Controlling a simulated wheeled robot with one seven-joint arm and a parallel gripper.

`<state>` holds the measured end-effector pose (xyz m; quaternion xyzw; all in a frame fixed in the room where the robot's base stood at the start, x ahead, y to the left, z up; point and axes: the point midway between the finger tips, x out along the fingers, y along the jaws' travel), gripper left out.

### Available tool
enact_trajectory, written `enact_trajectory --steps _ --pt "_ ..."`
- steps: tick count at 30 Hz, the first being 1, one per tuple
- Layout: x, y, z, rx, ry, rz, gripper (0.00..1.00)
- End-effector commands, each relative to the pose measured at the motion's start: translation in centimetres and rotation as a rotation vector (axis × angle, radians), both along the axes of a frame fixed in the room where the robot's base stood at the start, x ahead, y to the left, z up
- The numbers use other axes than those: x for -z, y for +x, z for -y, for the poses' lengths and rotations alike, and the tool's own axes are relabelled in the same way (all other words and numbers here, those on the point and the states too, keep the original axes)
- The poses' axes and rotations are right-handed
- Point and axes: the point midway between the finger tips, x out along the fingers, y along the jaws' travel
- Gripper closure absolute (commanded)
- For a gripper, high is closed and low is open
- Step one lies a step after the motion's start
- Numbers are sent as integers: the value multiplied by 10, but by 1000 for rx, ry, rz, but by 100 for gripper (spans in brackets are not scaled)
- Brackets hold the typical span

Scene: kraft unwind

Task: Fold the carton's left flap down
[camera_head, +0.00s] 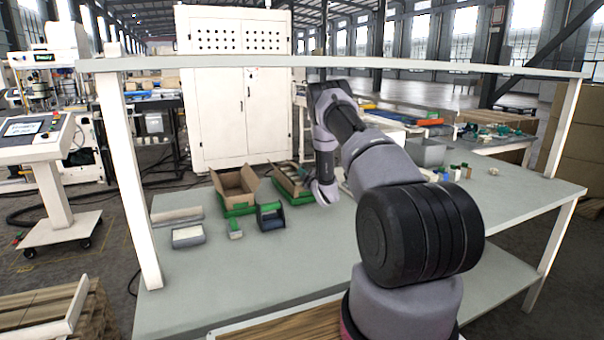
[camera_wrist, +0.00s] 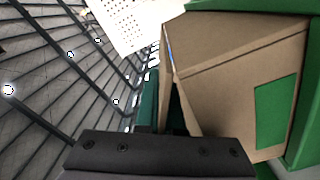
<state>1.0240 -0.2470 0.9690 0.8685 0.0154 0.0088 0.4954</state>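Two open brown cartons stand side by side on the bench in the head view. The left carton (camera_head: 238,198) has flaps standing up and sits in a green holder. The right carton (camera_head: 290,185) also sits in green, and pale items show inside it. My gripper (camera_head: 325,196) is low at the right carton's right side; I cannot tell whether it touches. In the wrist view, a brown carton (camera_wrist: 225,75) with a green patch fills the right side, tilted in the picture. My gripper's dark body (camera_wrist: 155,150) shows along the bottom; its fingers are not clearly visible.
A green and dark tape dispenser (camera_head: 270,215), a small green-handled tool (camera_head: 235,229) and grey blocks (camera_head: 187,237) lie in front and to the left. Small bottles (camera_head: 455,173) stand at right. The bench (camera_head: 250,270) is clear in front. A shelf rail (camera_head: 330,63) spans above.

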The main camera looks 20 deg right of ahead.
Motion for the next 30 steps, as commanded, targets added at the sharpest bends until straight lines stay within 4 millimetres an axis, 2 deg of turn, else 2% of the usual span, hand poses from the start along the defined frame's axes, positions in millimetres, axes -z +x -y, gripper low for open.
enact_trajectory --steps 9,11,12,24,30 --pt "1 0 0 0 0 -1 100" --pt "1 0 0 0 0 -1 80" --pt "1 0 0 0 0 -1 65" --pt "0 0 0 0 15 -2 65" --pt "-6 0 5 1 168 -6 65"
